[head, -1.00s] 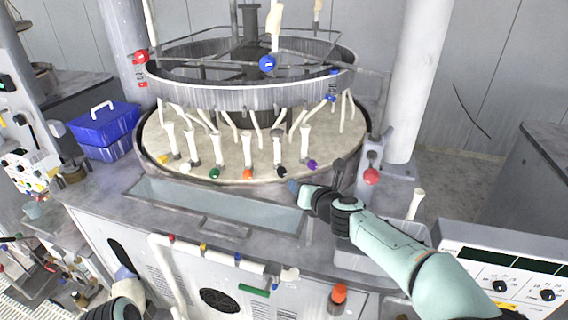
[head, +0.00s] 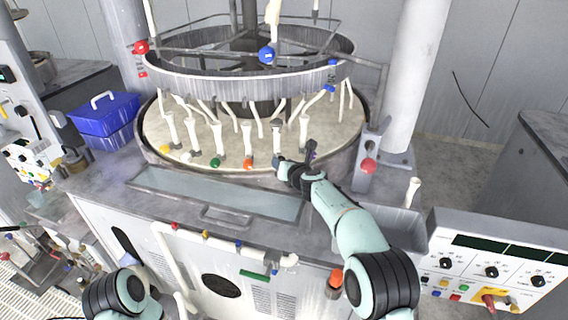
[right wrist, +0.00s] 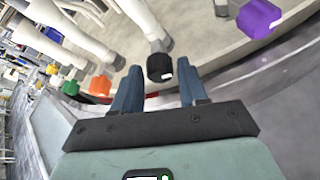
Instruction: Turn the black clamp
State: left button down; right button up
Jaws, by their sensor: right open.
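The black clamp (right wrist: 160,68) is a small dark knob at the foot of a white post on the round platen (right wrist: 205,40). In the right wrist view it lies just beyond and between the open fingertips of my right gripper (right wrist: 158,84), with clear space on both sides. I cannot tell whether they touch. In the head view my right gripper (head: 281,162) is at the platen's front rim and hides the black clamp.
The orange clamp (right wrist: 100,86) and green clamp (right wrist: 70,87) are left of the black one, and the purple clamp (right wrist: 260,18) is right. A ring frame (head: 250,92) hangs above the platen. A sunken trough (head: 215,193) lies in front.

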jog(key=shift+s, duration=0.1)
jog(key=shift+c, duration=0.3)
jog(key=c, duration=0.7)
jog(key=shift+a+n+h, duration=0.2)
jog(key=shift+n+h, duration=0.4)
jog(key=shift+n, duration=0.2)
jog(key=shift+n+t+h, duration=0.3)
jog(key=shift+n+h, duration=0.8)
jog(key=shift+n, duration=0.4)
jog(key=o, duration=0.8)
jog(key=shift+c, duration=0.2)
